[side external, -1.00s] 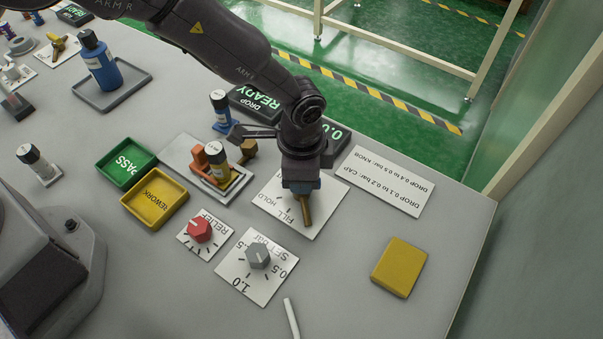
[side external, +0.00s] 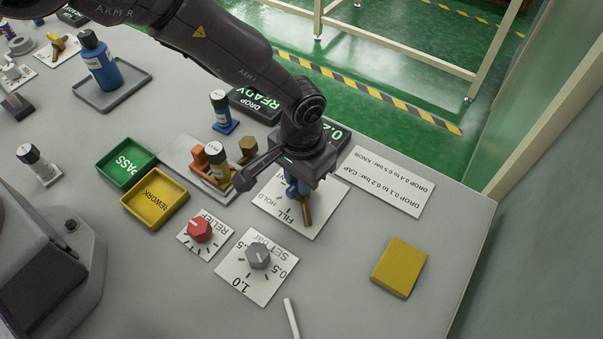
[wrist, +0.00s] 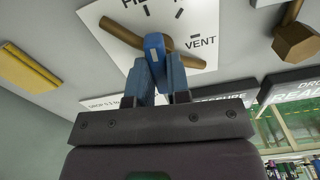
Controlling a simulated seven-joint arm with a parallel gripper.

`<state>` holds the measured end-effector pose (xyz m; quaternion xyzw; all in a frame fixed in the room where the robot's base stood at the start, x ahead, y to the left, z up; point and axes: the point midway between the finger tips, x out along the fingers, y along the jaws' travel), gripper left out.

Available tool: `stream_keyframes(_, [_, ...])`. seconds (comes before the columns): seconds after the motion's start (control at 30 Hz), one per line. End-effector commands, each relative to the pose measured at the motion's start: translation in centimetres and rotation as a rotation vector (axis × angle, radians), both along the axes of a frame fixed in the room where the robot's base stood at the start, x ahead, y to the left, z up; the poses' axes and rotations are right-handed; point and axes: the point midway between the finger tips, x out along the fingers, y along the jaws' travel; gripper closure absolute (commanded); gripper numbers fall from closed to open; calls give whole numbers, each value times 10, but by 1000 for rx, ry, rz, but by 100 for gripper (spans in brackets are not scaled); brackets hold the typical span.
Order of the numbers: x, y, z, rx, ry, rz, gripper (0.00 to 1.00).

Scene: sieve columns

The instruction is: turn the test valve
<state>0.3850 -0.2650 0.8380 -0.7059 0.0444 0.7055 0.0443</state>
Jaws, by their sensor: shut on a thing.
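The test valve (side external: 306,212) has a brass bar handle and stands on a white plate (side external: 330,212) marked FILL and HOLD. The wrist view shows its brass bar (wrist: 122,33) running diagonally behind a blue piece (wrist: 154,45), with the plate's VENT mark to the right. My gripper (side external: 291,184) is above the plate, pointing down. In the wrist view its blue-grey fingers (wrist: 156,78) are closed on the valve at the blue piece. My wrist and fingers hide part of the valve and plate in the side view.
Red RELIEF (side external: 200,229) and grey SET (side external: 258,255) knobs stand in front. PASS (side external: 127,164) and REWORK (side external: 156,199) trays are further left. A yellow block (side external: 399,267) lies right, with clear table around it.

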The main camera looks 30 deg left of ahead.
Motion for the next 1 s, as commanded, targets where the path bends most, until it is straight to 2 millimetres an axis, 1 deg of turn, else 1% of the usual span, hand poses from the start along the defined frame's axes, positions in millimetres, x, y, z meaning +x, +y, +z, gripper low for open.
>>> stream_keyframes(0.1, [0, 0, 1, 1, 2, 58, 100])
stream_keyframes(0.33, [0, 0, 1, 1, 3, 126, 100])
stream_keyframes(0.83, [0, 0, 1, 0, 3, 145, 100])
stream_keyframes(0.87, [0, 0, 1, 0, 3, 145, 81])
stream_keyframes(0.9, [0, 0, 1, 0, 3, 145, 72])
stream_keyframes(0.97, [0, 0, 1, 0, 2, 144, 58])
stream_keyframes(1.0, [0, 0, 1, 0, 2, 144, 57])
